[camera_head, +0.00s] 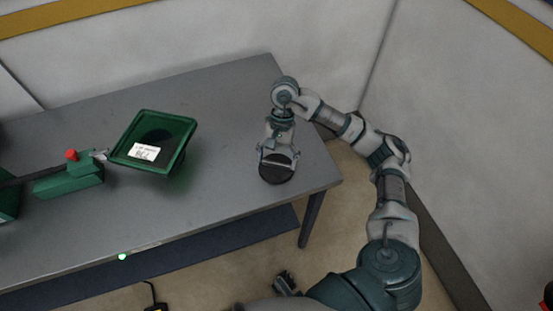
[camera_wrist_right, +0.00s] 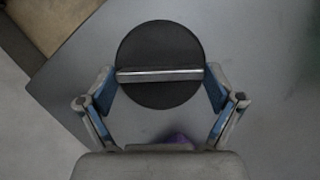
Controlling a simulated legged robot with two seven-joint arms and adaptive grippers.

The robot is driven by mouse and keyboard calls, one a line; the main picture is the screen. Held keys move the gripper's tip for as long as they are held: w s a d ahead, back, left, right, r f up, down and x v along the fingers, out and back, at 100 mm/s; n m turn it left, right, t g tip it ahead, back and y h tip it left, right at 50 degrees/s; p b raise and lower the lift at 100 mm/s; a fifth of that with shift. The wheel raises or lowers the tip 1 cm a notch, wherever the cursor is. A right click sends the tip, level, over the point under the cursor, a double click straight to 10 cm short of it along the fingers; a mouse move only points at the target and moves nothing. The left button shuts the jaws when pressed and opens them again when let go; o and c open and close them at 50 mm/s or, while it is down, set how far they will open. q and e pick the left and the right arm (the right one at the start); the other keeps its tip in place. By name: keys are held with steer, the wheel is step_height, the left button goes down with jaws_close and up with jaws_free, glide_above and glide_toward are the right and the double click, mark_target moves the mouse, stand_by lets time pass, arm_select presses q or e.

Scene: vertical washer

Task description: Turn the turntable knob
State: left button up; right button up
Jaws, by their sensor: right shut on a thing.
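The turntable is a black round disc (camera_head: 276,174) near the right end of the grey table. A straight light bar, the turntable knob (camera_wrist_right: 160,75), crosses its top and runs left to right in the right wrist view, where the disc (camera_wrist_right: 160,45) also shows. My right gripper (camera_head: 279,158) points down over the disc, with its fingers at the two ends of the bar. It is shut on the knob, and its fingers (camera_wrist_right: 161,80) stand wide apart in the right wrist view.
A green tilted tray-like box (camera_head: 124,150) with a white label stands on the table (camera_head: 225,120) left of the turntable. A green block with a red button (camera_head: 71,155) is farther left. The table between box and turntable is clear. A wall (camera_head: 215,45) stands behind.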

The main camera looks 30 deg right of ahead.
steer(key=o, duration=0.8)
steer(key=shift+w, duration=0.1)
steer(key=shift+d, duration=0.1)
steer(key=v, duration=1.2)
steer(key=shift+f, duration=0.1)
